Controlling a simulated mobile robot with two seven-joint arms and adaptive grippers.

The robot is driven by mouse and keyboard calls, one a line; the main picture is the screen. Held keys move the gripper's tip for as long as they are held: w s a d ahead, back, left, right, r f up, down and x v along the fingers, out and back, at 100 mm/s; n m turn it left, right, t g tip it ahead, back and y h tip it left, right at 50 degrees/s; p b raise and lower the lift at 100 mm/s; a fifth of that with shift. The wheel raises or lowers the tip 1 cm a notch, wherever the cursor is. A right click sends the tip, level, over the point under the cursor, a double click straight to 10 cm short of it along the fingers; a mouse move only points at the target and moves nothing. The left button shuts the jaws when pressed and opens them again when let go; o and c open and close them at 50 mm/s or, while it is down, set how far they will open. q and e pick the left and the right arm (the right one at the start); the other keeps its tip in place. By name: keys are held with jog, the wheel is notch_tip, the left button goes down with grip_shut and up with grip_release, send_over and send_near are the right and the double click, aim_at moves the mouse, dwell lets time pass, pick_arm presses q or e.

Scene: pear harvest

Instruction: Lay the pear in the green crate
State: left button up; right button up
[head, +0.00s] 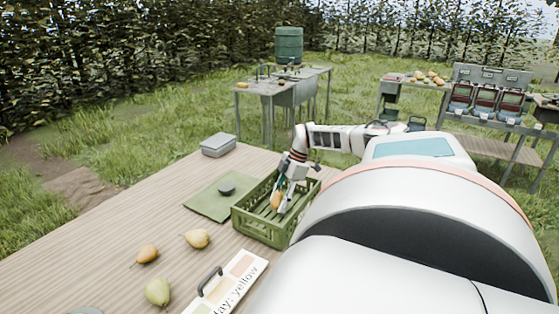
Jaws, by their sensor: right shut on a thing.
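The green crate (258,229) stands on the wooden table, its slatted floor partly visible. My right gripper (280,203) reaches down inside the crate's walls, shut on an orange-yellow pear (275,200). The pear is low in the crate; I cannot tell whether it touches the floor. My right arm hides part of the crate's far right side. My left gripper is not in view.
An orange pear (147,253), a yellow pear (198,239) and a green pear (158,291) lie left of the crate. A green mat (210,206) and a grey box (218,146) sit behind left.

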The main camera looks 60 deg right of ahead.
jog(key=shift+f+b, duration=0.5)
jog(key=shift+f, duration=0.55)
dwell(0.4)
jog(key=o, duration=1.3)
jog(key=shift+c, duration=0.2)
jog(key=shift+r, duration=0.15)
jog(key=v, duration=1.2)
jog(key=shift+s, duration=0.1)
